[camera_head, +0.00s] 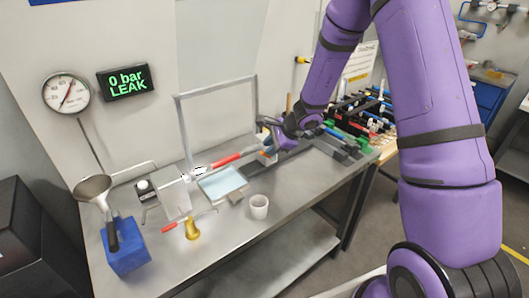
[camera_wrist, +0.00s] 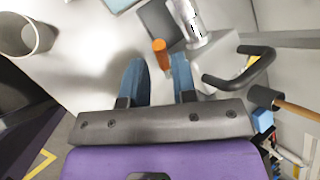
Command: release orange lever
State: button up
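The orange lever (camera_wrist: 160,50) shows in the wrist view as a short rounded orange end, just ahead of the gap between my fingertips. My gripper (camera_wrist: 158,70) is open, with its two blue fingers apart and nothing visible held between them. The lever end appears clear of both fingers; whether it lies at their height I cannot tell. In the head view my gripper (camera_head: 267,143) is over the right part of the steel bench, and a small orange patch shows just below it. The rest of the lever is largely hidden there.
A silver cylindrical fitting (camera_wrist: 190,20) and a black curved handle (camera_wrist: 242,68) are close to my fingers. A white cup (camera_head: 259,207) stands on the bench (camera_head: 225,240). A red-handled part (camera_head: 226,160) lies left of my gripper. The wall display (camera_head: 127,83) reads "0 bar LEAK".

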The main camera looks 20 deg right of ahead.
jog(key=v, duration=0.6)
jog(key=shift+r, duration=0.1)
